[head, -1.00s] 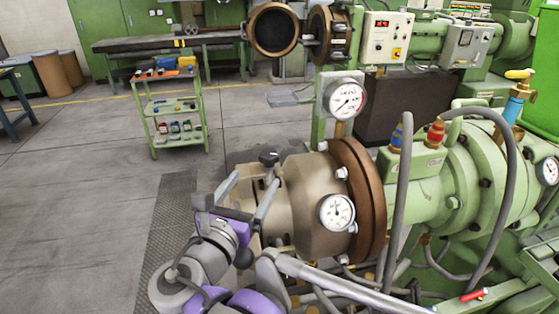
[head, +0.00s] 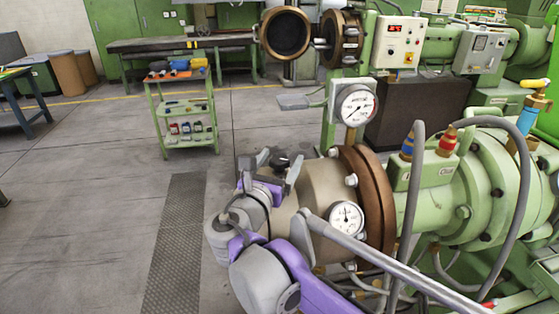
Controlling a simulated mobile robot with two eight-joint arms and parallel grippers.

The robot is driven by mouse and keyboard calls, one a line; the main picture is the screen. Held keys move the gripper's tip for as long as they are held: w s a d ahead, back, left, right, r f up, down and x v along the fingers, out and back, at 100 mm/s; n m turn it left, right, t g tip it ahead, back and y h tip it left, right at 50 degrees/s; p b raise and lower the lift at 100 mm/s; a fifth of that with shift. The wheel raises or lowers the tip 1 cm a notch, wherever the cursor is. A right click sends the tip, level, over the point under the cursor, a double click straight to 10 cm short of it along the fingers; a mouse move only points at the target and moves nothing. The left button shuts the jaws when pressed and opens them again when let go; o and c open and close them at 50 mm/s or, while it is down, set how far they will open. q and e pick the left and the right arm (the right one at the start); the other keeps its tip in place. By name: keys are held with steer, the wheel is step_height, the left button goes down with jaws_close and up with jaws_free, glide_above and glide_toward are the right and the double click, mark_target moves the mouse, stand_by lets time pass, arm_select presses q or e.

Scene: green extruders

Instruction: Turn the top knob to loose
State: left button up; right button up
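A black top knob (head: 281,161) stands on the beige cylindrical head (head: 325,195) of the green extruder. My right gripper (head: 278,162), on a grey and purple arm, reaches up to it from the front left. Its two grey fingers are spread apart, one on each side of the knob in the picture. I cannot tell whether either finger touches the knob. The knob's lower part and the left part of the beige head are hidden behind the gripper and wrist. My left gripper is not in view.
A round gauge (head: 346,218) sits on the beige head's side, and another gauge (head: 356,105) stands behind it. A brown flange (head: 368,205) and grey hoses (head: 412,190) are to the right. The floor left of the machine is clear up to a green cart (head: 185,105).

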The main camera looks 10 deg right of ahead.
steer(key=c, duration=1.3)
steer(key=shift+s+d+r+n+t+y+p, duration=0.1)
steer(key=shift+n+t+y+p, duration=0.4)
steer(key=shift+n+y, duration=0.45)
steer(key=shift+d+r+n+t+y+p, duration=0.1)
steer(key=shift+n+t+y+p, duration=0.4)
steer(key=shift+y, duration=0.75)
steer(key=n+y+p, duration=0.2)
steer(key=y+p, duration=0.1)
steer(key=y, duration=0.1)
steer(key=shift+a+r+n, duration=0.1)
steer(key=shift+n, duration=0.25)
steer(key=shift+f+y+p, duration=0.2)
steer(key=shift+y+p, duration=0.1)
steer(key=shift+p, duration=0.2)
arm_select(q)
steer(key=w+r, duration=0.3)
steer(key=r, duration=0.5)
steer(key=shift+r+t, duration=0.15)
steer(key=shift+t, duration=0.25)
arm_select(e)
steer(key=shift+a, duration=0.1)
steer(key=o, duration=1.4)
steer(key=shift+f, duration=0.1)
